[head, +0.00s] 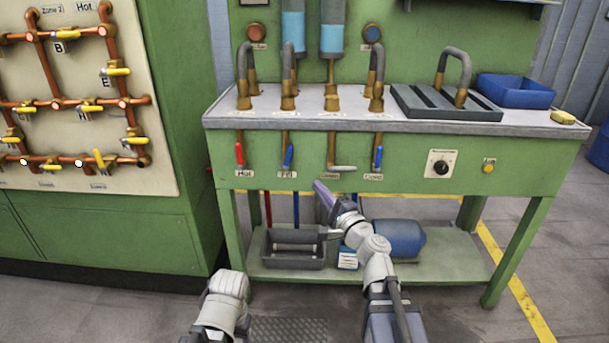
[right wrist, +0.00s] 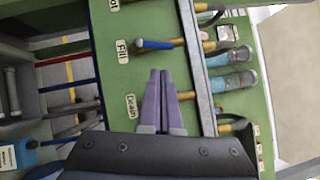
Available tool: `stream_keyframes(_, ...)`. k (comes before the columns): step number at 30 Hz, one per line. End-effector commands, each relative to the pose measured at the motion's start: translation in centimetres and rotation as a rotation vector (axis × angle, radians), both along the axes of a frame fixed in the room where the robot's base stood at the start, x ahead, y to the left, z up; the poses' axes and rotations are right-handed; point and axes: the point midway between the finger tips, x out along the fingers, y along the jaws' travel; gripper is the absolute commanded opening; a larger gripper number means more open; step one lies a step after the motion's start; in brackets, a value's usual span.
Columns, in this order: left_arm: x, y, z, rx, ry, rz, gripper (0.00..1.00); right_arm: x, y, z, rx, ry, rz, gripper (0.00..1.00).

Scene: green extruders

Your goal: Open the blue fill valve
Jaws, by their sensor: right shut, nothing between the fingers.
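The blue fill valve handle (head: 288,156) hangs down in line with its brass pipe, above the "Fill" label, on the front of the green bench. It also shows in the right wrist view (right wrist: 153,44), beside the "Fill" label (right wrist: 122,50). My right gripper (head: 319,185) has purple fingers, shut and empty. It is below and to the right of the blue handle, apart from it. In the right wrist view the closed fingers (right wrist: 160,74) lie over the panel by the "Drain" label (right wrist: 131,105). The left gripper is out of view; only part of my left arm shows.
A red handle (head: 239,154) hangs left of the fill valve. A grey drain handle (head: 343,168) lies sideways to its right, and another blue handle (head: 378,158) hangs beyond it. A dark crate (head: 290,257) and a blue container (head: 400,238) stand on the lower shelf.

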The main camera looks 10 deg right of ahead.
Motion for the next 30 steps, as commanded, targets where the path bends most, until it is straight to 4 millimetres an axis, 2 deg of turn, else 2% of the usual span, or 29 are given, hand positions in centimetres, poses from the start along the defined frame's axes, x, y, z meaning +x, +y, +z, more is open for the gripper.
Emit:
stream_keyframes(12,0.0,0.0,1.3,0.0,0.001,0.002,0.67,7.9,2.3,1.3,-0.002,0.0,0.004,0.0)
stream_keyframes(18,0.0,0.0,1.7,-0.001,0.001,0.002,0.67,10.9,3.3,1.7,-0.001,0.0,0.004,0.0)
stream_keyframes(24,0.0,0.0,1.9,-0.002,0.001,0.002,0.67,12.5,3.8,1.9,-0.002,0.0,0.003,0.0)
stream_keyframes(30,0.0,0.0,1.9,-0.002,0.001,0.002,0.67,12.8,4.0,1.9,-0.002,0.0,0.002,0.0)
